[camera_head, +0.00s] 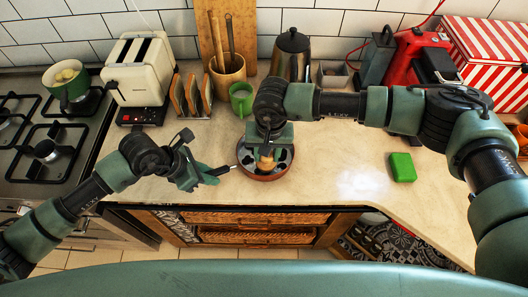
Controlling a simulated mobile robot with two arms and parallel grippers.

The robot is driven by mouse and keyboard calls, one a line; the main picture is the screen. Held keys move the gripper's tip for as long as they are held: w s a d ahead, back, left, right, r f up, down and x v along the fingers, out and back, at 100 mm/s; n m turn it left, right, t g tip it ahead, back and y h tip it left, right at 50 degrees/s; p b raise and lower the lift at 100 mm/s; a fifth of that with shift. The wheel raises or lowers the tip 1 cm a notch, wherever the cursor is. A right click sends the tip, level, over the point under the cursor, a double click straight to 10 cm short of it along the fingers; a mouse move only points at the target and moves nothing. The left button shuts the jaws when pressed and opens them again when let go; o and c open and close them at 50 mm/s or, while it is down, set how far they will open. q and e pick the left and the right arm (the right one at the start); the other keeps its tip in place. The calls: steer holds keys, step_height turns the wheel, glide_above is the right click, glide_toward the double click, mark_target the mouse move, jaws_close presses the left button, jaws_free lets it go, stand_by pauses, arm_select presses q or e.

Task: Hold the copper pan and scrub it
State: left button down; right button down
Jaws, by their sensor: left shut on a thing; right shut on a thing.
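The copper pan (265,178) sits on the counter near its front edge, with a dark inside and its handle (218,171) pointing left. My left gripper (204,177) is shut on the pan's handle. My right gripper (268,148) points down over the middle of the pan. It is shut on a small tan scrubbing tool (267,164), which shows inside the pan's rim. The gripper and wrist hide most of the tool, and I cannot tell whether it touches the pan's bottom.
A green sponge (402,167) lies on the clear counter to the right. Behind the pan stand a green mug (241,99), a utensil holder (228,78) and a dark kettle (291,55). A toaster (140,70) and a hob with a green pot (68,86) are left.

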steer(key=shift+w+d, duration=0.2)
steer(key=shift+d, duration=0.4)
steer(key=shift+w+d, duration=0.15)
steer(key=shift+d, duration=0.4)
steer(key=shift+w+d, duration=0.2)
steer(key=shift+w, duration=0.4)
steer(key=shift+w+d, duration=0.15)
steer(key=shift+w, duration=0.45)
steer(key=shift+a, duration=0.15)
steer(key=shift+w+a, duration=0.3)
steer(key=shift+w, duration=0.2)
steer(key=shift+w+a, duration=0.25)
steer(key=shift+w, duration=0.2)
steer(key=shift+a, duration=0.15)
